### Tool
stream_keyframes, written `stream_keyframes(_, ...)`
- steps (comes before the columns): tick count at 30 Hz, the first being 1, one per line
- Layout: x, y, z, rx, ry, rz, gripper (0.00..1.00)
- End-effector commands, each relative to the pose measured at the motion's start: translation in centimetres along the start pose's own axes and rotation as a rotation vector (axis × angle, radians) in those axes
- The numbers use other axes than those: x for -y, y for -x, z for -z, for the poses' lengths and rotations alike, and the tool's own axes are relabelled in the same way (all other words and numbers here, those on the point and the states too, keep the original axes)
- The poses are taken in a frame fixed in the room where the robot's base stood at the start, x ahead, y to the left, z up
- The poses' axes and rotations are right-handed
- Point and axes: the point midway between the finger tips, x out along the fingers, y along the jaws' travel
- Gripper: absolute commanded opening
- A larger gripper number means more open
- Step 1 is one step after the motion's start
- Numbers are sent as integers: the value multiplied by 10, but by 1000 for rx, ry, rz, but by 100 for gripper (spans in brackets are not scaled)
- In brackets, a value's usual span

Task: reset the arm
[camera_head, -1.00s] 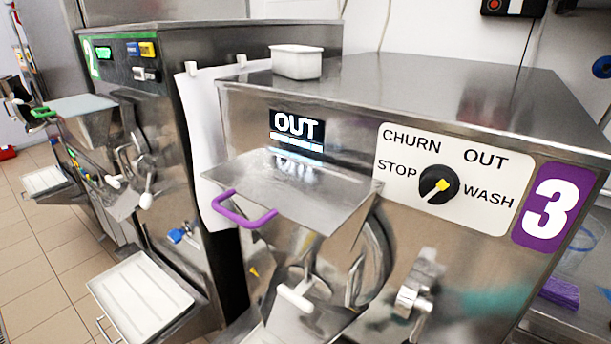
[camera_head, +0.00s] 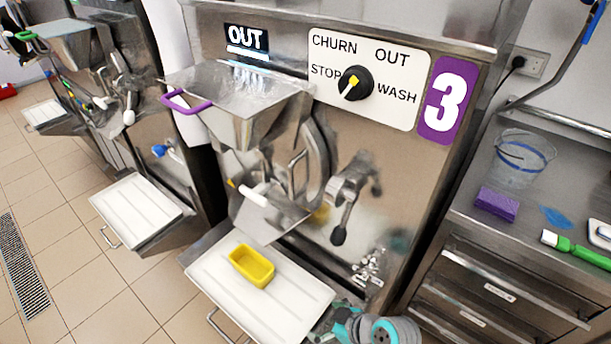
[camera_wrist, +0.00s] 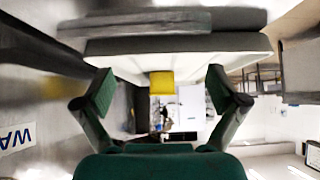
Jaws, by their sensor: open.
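My gripper (camera_wrist: 160,88) shows in the wrist view with its two green-padded fingers spread wide apart, and nothing is held between them. A yellow tub (camera_wrist: 161,84) shows beyond the gap between the fingers. In the head view the yellow tub (camera_head: 251,266) sits upright on the white tray (camera_head: 300,292) of machine 3. Part of my own grey and teal arm (camera_head: 385,330) shows at the bottom edge of the head view, below that tray.
Machine 3 (camera_head: 400,190) has a dial (camera_head: 355,83) and a purple-handled hopper (camera_head: 240,95). Another machine with a white tray (camera_head: 135,208) stands left. Tiled floor (camera_head: 100,270) at left is clear.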

Motion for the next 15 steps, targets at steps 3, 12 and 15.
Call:
stream_keyframes(3, 2, 1, -6, 0, -18, -15, 96)
stream_keyframes(12, 9, 6, -28, -9, -79, -79, 96)
stream_keyframes(15, 13, 9, -38, -14, -110, -110, 96)
